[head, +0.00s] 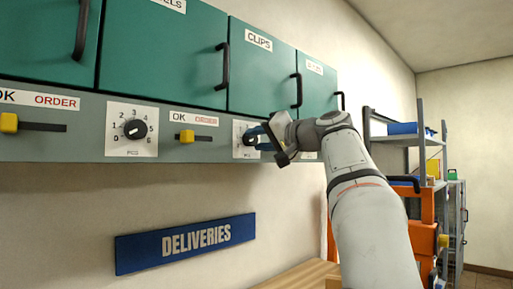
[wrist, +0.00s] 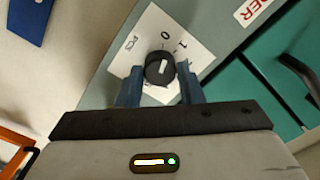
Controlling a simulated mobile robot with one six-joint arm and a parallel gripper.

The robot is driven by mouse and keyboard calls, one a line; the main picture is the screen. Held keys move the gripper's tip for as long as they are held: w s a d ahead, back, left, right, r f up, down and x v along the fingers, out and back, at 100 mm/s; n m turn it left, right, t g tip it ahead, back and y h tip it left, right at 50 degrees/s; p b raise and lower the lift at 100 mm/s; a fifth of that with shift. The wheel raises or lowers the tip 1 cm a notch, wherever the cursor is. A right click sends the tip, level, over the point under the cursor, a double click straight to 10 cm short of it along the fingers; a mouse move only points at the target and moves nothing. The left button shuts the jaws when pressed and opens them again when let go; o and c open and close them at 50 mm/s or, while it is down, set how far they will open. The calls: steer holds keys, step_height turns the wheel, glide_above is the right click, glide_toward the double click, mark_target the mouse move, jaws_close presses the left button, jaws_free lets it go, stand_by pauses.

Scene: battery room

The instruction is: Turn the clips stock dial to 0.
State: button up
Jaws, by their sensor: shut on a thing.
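The clips stock dial has a white plate (head: 239,151) on the grey rail under the cabinet door labelled CLIPS (head: 258,40). In the head view my gripper (head: 256,137) covers most of its knob. In the wrist view the round black knob (wrist: 160,69) sits between the two blue fingers of my gripper (wrist: 158,82), which is shut on it. The white mark on the knob points roughly toward the 0 (wrist: 165,33). The 1 is beside it to the right. The other numerals are partly hidden or hard to read.
Another dial (head: 134,129) and yellow sliders (head: 186,136) marked OK and ORDER are on the rail to the left. Green cabinet doors with black handles (head: 223,66) are above. A blue DELIVERIES sign (head: 186,243) hangs below. Shelving (head: 420,135) stands at the right.

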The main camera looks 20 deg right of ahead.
steer(key=shift+f+n+b, duration=0.25)
steer(key=shift+n+b, duration=0.1)
steer(key=shift+n, duration=0.35)
steer(key=shift+r+n, duration=0.15)
steer(key=shift+n, duration=0.15)
steer(key=o, duration=1)
steer(key=shift+r, duration=0.1)
steer(key=shift+c, duration=0.2)
steer(key=shift+s, duration=0.1)
steer(key=b+v, duration=0.1)
steer(key=v, duration=0.6)
steer(key=shift+s+d, duration=0.15)
steer(key=shift+s, duration=0.15)
